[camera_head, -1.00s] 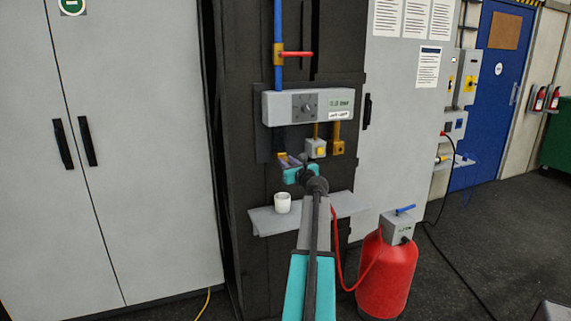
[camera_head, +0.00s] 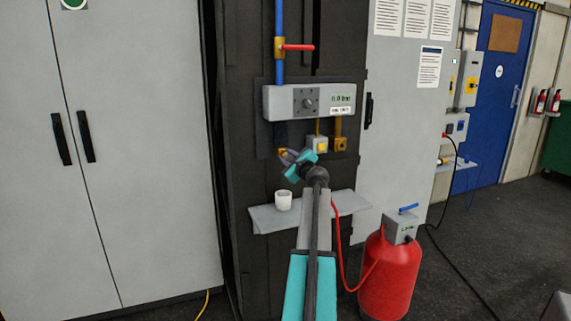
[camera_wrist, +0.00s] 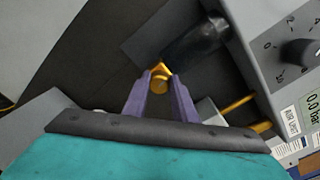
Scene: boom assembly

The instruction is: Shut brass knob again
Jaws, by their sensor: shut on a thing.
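The brass knob (camera_wrist: 160,78) shows in the wrist view between the tips of my gripper (camera_wrist: 161,88). The two purple fingers are shut on it from either side. In the head view the knob (camera_head: 282,153) is a small yellow-brown spot on the dark panel, under the left part of the grey control box. My gripper (camera_head: 288,156) reaches it there from the lower right, with its teal body tilted. The fingers hide part of the knob, and I cannot tell how far it is turned.
The grey control box (camera_head: 308,102) with a dial and display is just above. A yellow-buttoned box (camera_head: 317,144) and a brass fitting (camera_head: 340,143) are close on the right. A white cup (camera_head: 283,200) stands on the shelf (camera_head: 345,202) below. A red gas cylinder (camera_head: 387,275) stands at lower right.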

